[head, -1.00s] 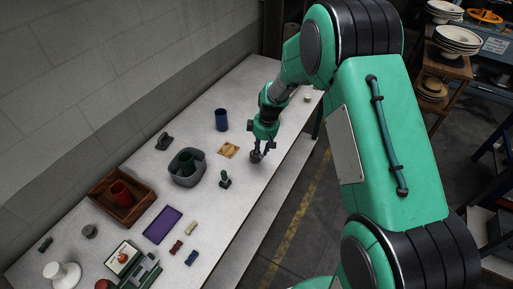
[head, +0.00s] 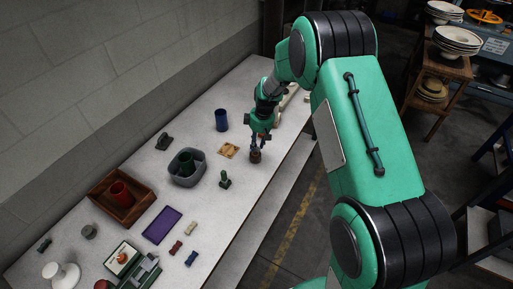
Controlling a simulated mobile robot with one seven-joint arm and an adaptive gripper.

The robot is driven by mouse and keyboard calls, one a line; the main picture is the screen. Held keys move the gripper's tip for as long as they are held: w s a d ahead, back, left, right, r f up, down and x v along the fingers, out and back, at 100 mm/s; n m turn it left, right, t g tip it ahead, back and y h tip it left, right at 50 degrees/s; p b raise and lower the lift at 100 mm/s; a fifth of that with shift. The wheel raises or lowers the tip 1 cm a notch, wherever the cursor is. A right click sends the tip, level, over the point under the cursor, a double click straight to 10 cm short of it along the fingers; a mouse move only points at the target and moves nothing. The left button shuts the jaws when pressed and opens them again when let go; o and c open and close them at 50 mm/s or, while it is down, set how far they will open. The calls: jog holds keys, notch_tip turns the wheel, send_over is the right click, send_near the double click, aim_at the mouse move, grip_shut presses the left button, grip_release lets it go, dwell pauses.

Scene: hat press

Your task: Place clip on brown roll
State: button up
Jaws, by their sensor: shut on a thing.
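My gripper (head: 257,143) points down over the right edge of the white table, shut on a small dark thing that looks like the clip. The clip is mostly hidden by the fingers and too small to make out clearly. A short dark brown round thing, which looks like the brown roll (head: 255,157), stands on the table right under the fingertips. I cannot tell whether the clip touches the roll.
A tan wooden piece (head: 228,150) lies just left of the gripper. A dark green upright item (head: 225,180), a grey bin (head: 174,171) and a blue cup (head: 221,121) stand nearby. A wooden tray (head: 142,206) and a purple tray (head: 151,226) are farther left.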

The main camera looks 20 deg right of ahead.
jog(key=shift+f, duration=1.25)
jog(key=shift+f, duration=0.15)
jog(key=o, duration=1.1)
jog(key=shift+c, duration=0.2)
notch_tip(320, 180, up, 12)
jog(key=s+d+p, duration=0.1)
jog(key=shift+s+d, duration=0.15)
